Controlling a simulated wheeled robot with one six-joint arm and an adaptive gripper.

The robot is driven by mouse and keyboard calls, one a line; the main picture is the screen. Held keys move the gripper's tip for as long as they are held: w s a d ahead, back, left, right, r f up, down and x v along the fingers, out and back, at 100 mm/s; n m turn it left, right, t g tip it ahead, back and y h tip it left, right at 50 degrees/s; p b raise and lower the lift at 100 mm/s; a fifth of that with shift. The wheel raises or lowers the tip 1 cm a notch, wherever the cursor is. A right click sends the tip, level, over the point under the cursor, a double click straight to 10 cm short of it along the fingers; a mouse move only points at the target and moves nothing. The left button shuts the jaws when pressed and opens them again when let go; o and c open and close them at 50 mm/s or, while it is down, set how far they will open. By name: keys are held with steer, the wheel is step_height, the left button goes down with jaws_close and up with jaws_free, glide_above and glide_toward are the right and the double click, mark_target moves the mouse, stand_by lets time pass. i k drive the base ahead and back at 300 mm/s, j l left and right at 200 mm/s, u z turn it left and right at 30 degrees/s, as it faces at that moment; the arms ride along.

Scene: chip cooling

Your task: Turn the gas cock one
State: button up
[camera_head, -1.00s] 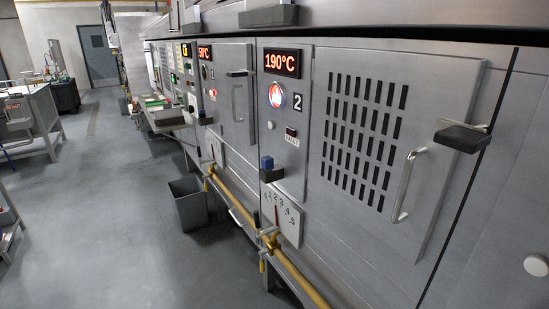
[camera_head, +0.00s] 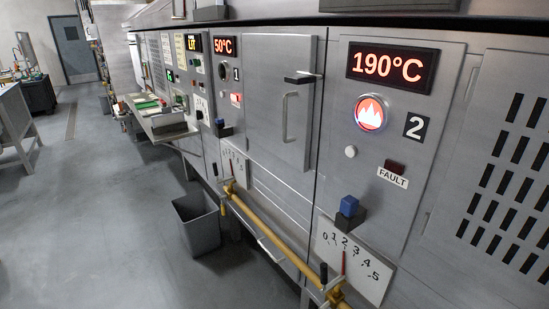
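Gas cock one (camera_head: 229,187) sits on the yellow gas pipe (camera_head: 270,232) below the panel marked 1. It is small in the picture, and I cannot tell its exact setting. A white scale plate (camera_head: 237,166) with a pointer is just above it. The panel's display (camera_head: 224,46) reads 50°C. A second cock (camera_head: 335,287) is on the same pipe at the lower right, under a scale plate (camera_head: 352,262) numbered 0 to 5, below the panel marked 2. My gripper is not in view.
The panel marked 2 has a 190°C display (camera_head: 392,67), a lit flame light (camera_head: 371,113) and a blue knob (camera_head: 349,206). A grey bin (camera_head: 197,222) stands on the floor near cock one. A shelf (camera_head: 168,129) juts out farther back.

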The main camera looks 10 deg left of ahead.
mark_target(222, 205)
steer(key=i+j, duration=0.3)
steer(key=j, duration=0.25)
steer(key=i+j, duration=0.25)
steer(key=j, duration=0.25)
steer(key=i+j, duration=0.3)
steer(key=j, duration=0.25)
steer(key=i+j, duration=0.3)
steer(key=j, duration=0.25)
steer(key=i+j+z, duration=0.1)
steer(key=i+j, duration=0.2)
steer(key=j, duration=0.25)
steer(key=i+j, duration=0.25)
steer(key=j, duration=0.3)
steer(key=i+j, duration=0.25)
steer(key=j, duration=0.3)
steer(key=i+j, duration=0.3)
steer(key=j, duration=0.25)
